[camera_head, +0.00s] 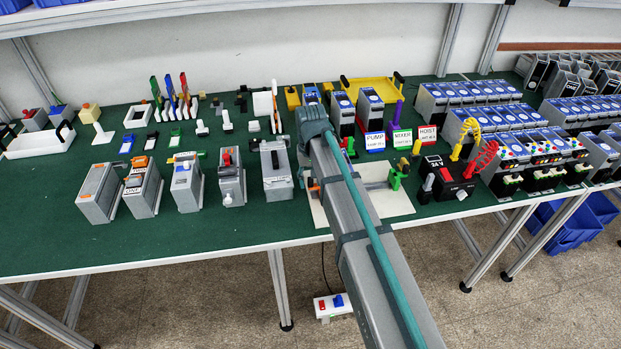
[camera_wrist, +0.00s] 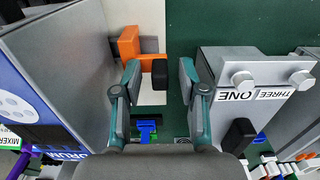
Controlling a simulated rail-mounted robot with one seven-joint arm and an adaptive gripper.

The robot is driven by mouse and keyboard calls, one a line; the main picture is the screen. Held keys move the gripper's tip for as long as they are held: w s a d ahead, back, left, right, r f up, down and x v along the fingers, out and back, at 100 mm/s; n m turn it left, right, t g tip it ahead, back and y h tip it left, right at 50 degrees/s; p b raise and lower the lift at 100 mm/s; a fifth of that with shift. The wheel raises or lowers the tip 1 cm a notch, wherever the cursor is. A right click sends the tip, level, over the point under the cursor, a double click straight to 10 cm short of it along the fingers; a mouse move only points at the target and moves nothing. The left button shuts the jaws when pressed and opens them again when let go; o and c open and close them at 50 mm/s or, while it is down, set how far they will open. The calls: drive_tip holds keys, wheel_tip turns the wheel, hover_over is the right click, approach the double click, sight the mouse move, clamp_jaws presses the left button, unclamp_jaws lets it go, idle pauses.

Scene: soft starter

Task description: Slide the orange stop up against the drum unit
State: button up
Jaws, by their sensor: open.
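The orange stop (camera_wrist: 129,42) shows in the wrist view as an orange block with an arm toward a black piece (camera_wrist: 159,74). The drum unit (camera_wrist: 65,65) is the large grey box on the left, with a blue label face reading DRUM. The stop lies by its right side; whether they touch, I cannot tell. My gripper (camera_wrist: 160,80) is open, its fingertips on either side of the black piece as seen from above, with gaps on both sides. In the head view my arm hides the gripper and the drum unit; a bit of orange (camera_head: 313,183) shows left of the arm.
A grey unit marked ONE and THREE (camera_wrist: 245,75), with two round knobs, stands close to the right finger. A white plate (camera_head: 390,203) lies under the work area. Several grey units stand left of my arm (camera_head: 276,172). Green table (camera_head: 180,245) is clear at front left.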

clamp_jaws()
idle(0.3)
drive_tip(key=shift+w+d, duration=0.15)
drive_tip(key=shift+d, duration=0.45)
drive_tip(key=shift+w+d, duration=0.15)
drive_tip(key=shift+d, duration=0.4)
unclamp_jaws()
